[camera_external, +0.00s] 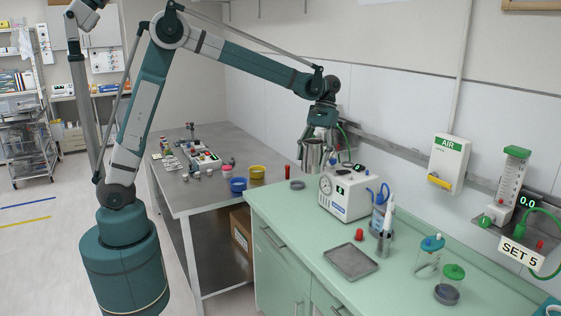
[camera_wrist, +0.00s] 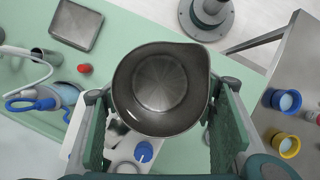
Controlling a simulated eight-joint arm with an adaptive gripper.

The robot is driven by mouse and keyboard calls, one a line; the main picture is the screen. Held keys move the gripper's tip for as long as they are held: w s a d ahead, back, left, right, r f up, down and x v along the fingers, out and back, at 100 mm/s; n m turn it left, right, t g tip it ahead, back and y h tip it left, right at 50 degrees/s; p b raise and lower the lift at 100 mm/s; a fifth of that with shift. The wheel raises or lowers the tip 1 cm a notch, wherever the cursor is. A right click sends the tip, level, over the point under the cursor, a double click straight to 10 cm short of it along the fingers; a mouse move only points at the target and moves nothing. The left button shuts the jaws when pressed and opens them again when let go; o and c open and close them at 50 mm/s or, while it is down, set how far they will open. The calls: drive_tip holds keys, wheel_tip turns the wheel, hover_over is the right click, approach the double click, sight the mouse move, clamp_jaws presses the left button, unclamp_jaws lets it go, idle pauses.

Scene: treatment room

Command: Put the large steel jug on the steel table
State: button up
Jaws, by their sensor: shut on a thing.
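The large steel jug (camera_external: 312,154) hangs in my gripper (camera_external: 318,132), upright, above the far end of the green counter. In the wrist view my gripper (camera_wrist: 163,118) has one finger on each side of the jug (camera_wrist: 160,88), and the jug looks empty from above. The steel table (camera_external: 205,198) stands to the left of the counter in the external view. Its grey top (camera_wrist: 292,75) shows at the right of the wrist view. The jug is not over the table top.
On the steel table are blue (camera_external: 238,185) and yellow (camera_external: 257,173) tubs, small pots and a device (camera_external: 205,160). A white pump unit (camera_external: 345,195) stands on the counter beside the jug, with a steel tray (camera_external: 351,262) nearer. The table's front left part is clear.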

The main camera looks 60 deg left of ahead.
drive_tip(key=s+a+f+n+t+h, duration=0.1)
drive_tip(key=s+a+f+n, duration=0.15)
drive_tip(key=a, duration=0.85)
drive_tip(key=s+a+f+n+t+h, duration=0.15)
drive_tip(key=a+f+n, duration=0.25)
drive_tip(key=a, duration=0.7)
drive_tip(key=s+a+f+n, duration=0.3)
drive_tip(key=a+n, duration=0.1)
drive_tip(key=a, duration=0.8)
drive_tip(key=s+a+f+n+t, duration=0.2)
drive_tip(key=s+a+f+n, duration=0.2)
drive_tip(key=s+a, duration=0.8)
drive_tip(key=s+a+f+n+t+y, duration=0.1)
drive_tip(key=s+a+f+n, duration=0.3)
drive_tip(key=s+a+n, duration=0.4)
drive_tip(key=s+a+t, duration=0.1)
drive_tip(key=s+a, duration=0.3)
drive_tip(key=shift+s+t, duration=0.35)
drive_tip(key=shift+f, duration=0.1)
drive_tip(key=shift+f, duration=0.1)
drive_tip(key=shift+f+b, duration=0.3)
drive_tip(key=shift+f, duration=2.55)
drive_tip(key=shift+f+b, duration=0.3)
drive_tip(key=shift+f, duration=1.8)
